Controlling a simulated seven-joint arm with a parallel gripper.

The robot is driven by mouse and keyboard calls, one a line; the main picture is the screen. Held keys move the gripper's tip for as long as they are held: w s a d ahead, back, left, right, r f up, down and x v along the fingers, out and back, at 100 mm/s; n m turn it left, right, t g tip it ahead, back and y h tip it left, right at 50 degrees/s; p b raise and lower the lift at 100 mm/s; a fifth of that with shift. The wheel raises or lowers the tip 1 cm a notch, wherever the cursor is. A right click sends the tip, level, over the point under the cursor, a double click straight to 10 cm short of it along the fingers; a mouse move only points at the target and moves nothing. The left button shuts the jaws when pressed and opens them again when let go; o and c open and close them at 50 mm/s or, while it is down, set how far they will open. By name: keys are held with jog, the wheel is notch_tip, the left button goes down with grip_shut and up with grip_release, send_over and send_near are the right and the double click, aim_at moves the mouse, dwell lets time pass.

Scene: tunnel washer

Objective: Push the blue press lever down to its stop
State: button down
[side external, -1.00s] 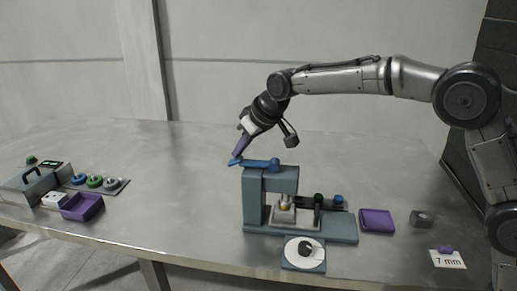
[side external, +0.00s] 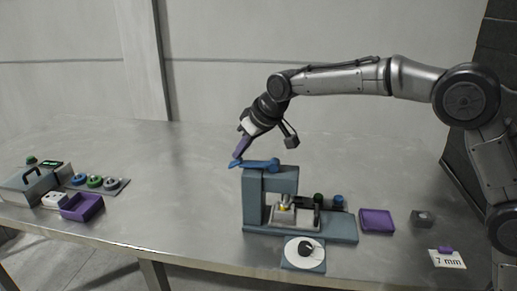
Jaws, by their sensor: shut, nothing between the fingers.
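The blue press lever (side external: 262,164) lies across the top of the grey-blue press (side external: 254,200), close to level, with its free end sticking out to the left. My gripper (side external: 236,156) is shut and empty, with its purple fingers pointing down and left. Its fingertips are at the lever's free left end, from above; they look to be touching it, though a small gap cannot be ruled out. Under the press head is a metal block with a yellowish part (side external: 285,208), partly hidden by the frame.
A dial (side external: 305,252) is in front of the press. A purple tray (side external: 377,220), a dark block (side external: 421,219) and a "7 mm" card (side external: 447,259) are to the right. A purple bin (side external: 82,206) and a handled grey box (side external: 32,183) are far left. The middle table is clear.

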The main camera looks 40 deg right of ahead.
notch_tip(320, 180, up, 10)
jog(key=shift+r, duration=0.15)
dwell(1.1)
jog(key=s+d+r+t, duration=0.1)
jog(key=s+d+r, duration=0.4)
jog(key=r, duration=0.3)
jog(key=s+d+m+h, duration=0.1)
jog(key=s+d, duration=0.2)
jog(key=s, duration=0.4)
jog(key=s+d+m, duration=0.1)
jog(key=s+d, duration=0.2)
jog(key=s, duration=0.5)
jog(key=s+d+f+g, duration=0.1)
jog(key=s+f, duration=0.9)
jog(key=s+d+f+m+g, duration=0.1)
jog(key=s+d+f, duration=0.1)
jog(key=s+f, duration=0.8)
jog(key=shift+s+d+h, duration=0.25)
jog(key=shift+s+h, duration=0.15)
jog(key=shift+s, duration=0.3)
